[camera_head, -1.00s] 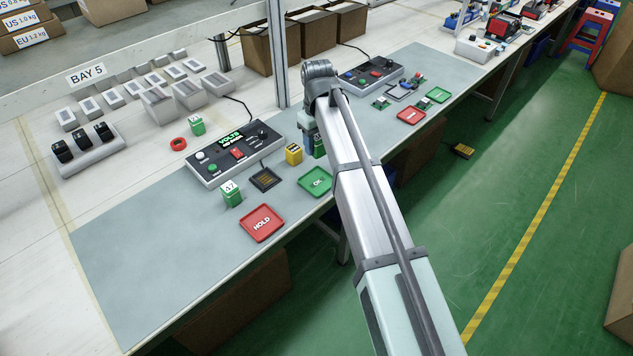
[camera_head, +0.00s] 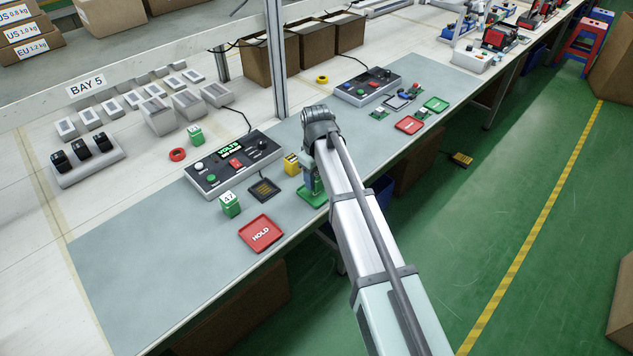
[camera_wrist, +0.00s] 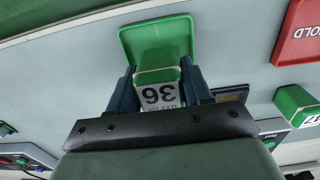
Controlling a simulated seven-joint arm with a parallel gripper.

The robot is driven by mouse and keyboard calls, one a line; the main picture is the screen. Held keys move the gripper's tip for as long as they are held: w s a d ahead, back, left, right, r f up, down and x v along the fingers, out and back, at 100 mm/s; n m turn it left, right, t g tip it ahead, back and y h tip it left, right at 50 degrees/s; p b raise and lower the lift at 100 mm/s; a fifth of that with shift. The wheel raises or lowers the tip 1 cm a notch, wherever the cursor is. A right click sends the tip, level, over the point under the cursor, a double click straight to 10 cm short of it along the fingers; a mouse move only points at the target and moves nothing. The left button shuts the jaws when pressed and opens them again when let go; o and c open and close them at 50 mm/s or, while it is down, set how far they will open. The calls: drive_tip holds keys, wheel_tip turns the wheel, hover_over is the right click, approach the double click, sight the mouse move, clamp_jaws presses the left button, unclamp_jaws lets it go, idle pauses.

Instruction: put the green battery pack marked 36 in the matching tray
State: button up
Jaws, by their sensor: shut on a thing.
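The green battery pack marked 36 (camera_wrist: 158,76) is between my gripper's two dark fingers in the wrist view, its white label showing. My gripper (camera_head: 313,190) is shut on it. The pack is over the green tray (camera_wrist: 128,42), which sticks out beyond it. In the head view the green tray (camera_head: 318,203) is partly hidden under my gripper, at the bench's front edge. Its OK mark is covered now. I cannot tell whether the pack touches the tray floor. The red HOLD tray (camera_head: 272,245) lies to the left, empty.
A green pack marked 47 (camera_head: 230,206), a yellow pack (camera_head: 291,165) and a black pad (camera_head: 264,188) stand close by. The volts tester (camera_head: 225,170) is behind them. Another green pack (camera_head: 196,135) is farther back. The mat's front left is clear.

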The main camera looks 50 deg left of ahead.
drive_tip(key=shift+f, duration=1.05)
drive_tip(key=o, duration=1.3)
drive_tip(key=shift+f, duration=0.1)
wheel_tip(320, 180, up, 12)
drive_tip(key=shift+r, duration=0.15)
